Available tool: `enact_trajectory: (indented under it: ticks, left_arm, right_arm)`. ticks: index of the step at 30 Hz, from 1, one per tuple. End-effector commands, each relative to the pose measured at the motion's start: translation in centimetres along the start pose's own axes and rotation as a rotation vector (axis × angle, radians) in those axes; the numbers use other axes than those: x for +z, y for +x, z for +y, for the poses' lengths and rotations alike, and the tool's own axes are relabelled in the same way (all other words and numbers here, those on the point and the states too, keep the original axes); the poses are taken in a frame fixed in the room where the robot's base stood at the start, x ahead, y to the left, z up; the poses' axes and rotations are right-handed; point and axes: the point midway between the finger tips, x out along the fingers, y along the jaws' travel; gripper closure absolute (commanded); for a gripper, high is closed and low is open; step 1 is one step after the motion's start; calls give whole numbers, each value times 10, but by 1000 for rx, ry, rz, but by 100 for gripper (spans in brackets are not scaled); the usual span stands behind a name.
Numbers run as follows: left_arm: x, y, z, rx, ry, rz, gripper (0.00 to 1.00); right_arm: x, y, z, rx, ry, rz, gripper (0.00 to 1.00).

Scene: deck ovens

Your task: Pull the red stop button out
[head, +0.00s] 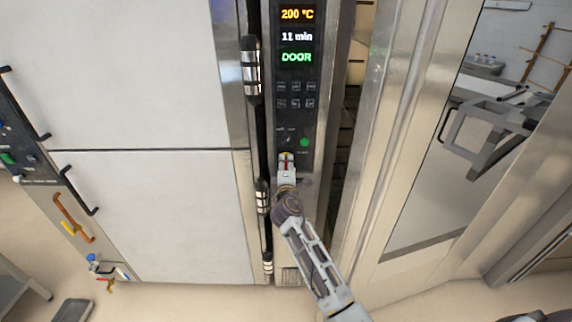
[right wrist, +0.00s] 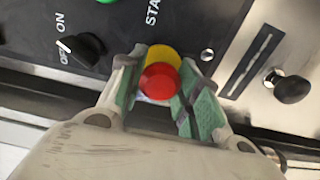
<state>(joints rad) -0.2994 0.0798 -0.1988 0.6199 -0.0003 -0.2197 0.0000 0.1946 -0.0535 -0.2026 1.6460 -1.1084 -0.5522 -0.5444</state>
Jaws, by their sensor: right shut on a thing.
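The red stop button (right wrist: 159,81) shows in the right wrist view as a round red cap in front of a yellow round plate (right wrist: 164,57). My right gripper (right wrist: 158,90) has its two green-padded fingers on either side of the red cap and is shut on it. In the head view my right gripper (head: 287,163) is at the lower part of the dark control panel (head: 294,115) and hides most of the button. I cannot tell how far out the button stands. My left gripper does not show.
A black OFF/ON knob (right wrist: 81,48) sits left of the button, and a green button (head: 304,142) is above it. A dark knob (right wrist: 293,89) is at the right. The display (head: 296,36) reads 200 °C, 11 min and DOOR. White oven doors (head: 140,80) stand left.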

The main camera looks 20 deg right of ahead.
Motion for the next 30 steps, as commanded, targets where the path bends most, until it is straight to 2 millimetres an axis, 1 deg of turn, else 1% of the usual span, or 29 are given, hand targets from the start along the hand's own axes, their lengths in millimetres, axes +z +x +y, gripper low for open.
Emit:
enact_trajectory:
  ticks: [9, 10, 15, 25, 30]
  left_arm:
    - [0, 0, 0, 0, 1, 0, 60]
    - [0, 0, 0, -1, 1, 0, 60]
    - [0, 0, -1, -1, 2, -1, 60]
    - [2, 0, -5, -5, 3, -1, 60]
    - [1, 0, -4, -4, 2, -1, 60]
  right_arm:
    - [0, -3, -1, -2, 0, 0, 100]
    - [0, -3, -1, -2, 0, 0, 66]
    - [0, -3, -1, -2, 0, 0, 44]
    - [0, -3, -1, -2, 0, 0, 43]
    - [0, -6, -1, -2, 0, 0, 43]
